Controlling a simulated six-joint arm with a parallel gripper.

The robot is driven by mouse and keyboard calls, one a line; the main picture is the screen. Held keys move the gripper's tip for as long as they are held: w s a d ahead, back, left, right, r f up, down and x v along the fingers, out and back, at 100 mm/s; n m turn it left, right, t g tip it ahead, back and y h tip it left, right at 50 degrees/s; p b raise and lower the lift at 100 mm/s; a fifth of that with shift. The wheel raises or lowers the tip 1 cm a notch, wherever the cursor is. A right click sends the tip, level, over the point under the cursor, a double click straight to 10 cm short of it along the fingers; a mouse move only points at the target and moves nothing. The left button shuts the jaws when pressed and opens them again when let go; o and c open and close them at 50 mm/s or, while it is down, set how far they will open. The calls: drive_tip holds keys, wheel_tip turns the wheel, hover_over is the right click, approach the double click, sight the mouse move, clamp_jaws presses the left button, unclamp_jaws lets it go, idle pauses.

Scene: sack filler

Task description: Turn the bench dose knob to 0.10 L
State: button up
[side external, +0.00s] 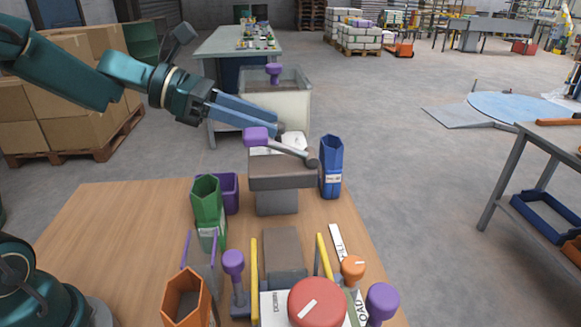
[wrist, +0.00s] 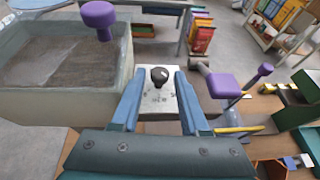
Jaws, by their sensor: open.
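A dark knob (wrist: 159,75) stands on a pale plate (wrist: 160,103) with small dark markings in the wrist view. I take it for the dose knob; its setting is too small to read. My gripper (wrist: 158,85) is open, with one blue finger on each side of the knob in that view. I cannot tell whether the fingers touch it. In the side view my gripper (side external: 277,115) reaches in from the left above the pale plate (side external: 277,144), and the dark knob is mostly hidden there.
A purple-ended lever (side external: 257,137) lies close below my fingers. A grey bin (side external: 287,105) with a purple knob (side external: 273,70) stands behind. Green (side external: 207,205), blue (side external: 331,168) and orange (side external: 187,300) containers, a red knob (side external: 317,303) and an orange knob (side external: 353,268) occupy the bench.

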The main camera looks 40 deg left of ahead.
drive_tip(key=shift+v, duration=2.55)
drive_tip(key=shift+d, duration=0.1)
